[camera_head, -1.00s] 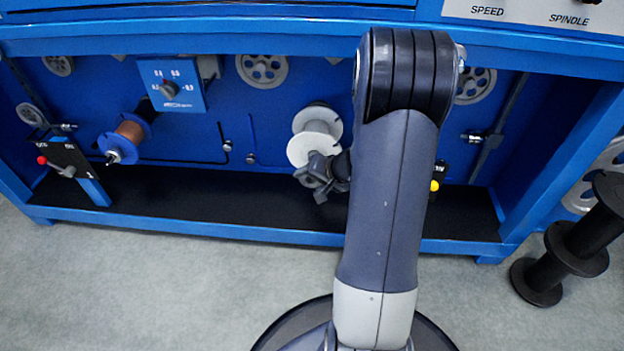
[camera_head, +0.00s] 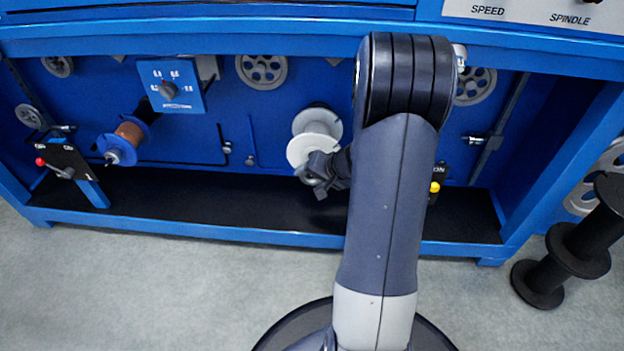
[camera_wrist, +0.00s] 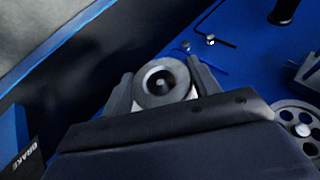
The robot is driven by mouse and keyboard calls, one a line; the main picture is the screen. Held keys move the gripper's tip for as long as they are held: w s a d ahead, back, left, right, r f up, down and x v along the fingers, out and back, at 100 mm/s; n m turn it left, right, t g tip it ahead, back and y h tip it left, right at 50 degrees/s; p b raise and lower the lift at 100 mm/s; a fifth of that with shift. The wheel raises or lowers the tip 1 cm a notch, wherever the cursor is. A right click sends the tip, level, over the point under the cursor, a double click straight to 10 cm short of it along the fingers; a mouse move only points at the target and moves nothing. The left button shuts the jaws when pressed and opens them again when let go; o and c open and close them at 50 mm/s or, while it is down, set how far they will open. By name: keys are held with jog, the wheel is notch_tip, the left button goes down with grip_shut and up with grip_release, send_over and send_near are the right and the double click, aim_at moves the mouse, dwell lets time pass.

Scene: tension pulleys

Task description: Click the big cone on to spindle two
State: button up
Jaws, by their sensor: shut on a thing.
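In the wrist view a grey round piece with a dark centre hole, which looks like the big cone (camera_wrist: 165,82), sits between the two fingers of my gripper (camera_wrist: 163,88). The fingers press on it from both sides. A small lighter spot shows inside the hole; I cannot tell whether it is a spindle end. In the head view my gripper (camera_head: 318,175) is at the lower front of a white reel (camera_head: 314,138) on the blue panel. The arm and fingers hide most of the cone there. No label shows which spindle is number two.
A copper-wound reel with blue flanges (camera_head: 130,135) sits to the left, near a lever box with a red knob (camera_head: 62,168). A dial box (camera_head: 172,86) hangs above. Grey pulleys (camera_head: 262,69) line the panel top. Black spools (camera_head: 575,245) stand on the floor at right.

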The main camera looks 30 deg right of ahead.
jog(key=shift+w+d, duration=0.45)
jog(key=shift+w, duration=0.25)
jog(key=shift+b, duration=0.45)
dwell(0.5)
jog(key=shift+w+d, duration=0.45)
jog(key=shift+w, duration=0.2)
jog(key=shift+w+d, duration=0.4)
jog(key=shift+w, duration=0.2)
jog(key=shift+w+d+b, duration=0.15)
jog(key=shift+w+b, duration=0.05)
jog(key=shift+b, duration=0.2)
dwell(0.6)
jog(key=shift+w+d, duration=0.15)
jog(key=shift+w, duration=0.1)
dwell(0.6)
jog(key=o, duration=1.4)
jog(key=shift+c, duration=0.2)
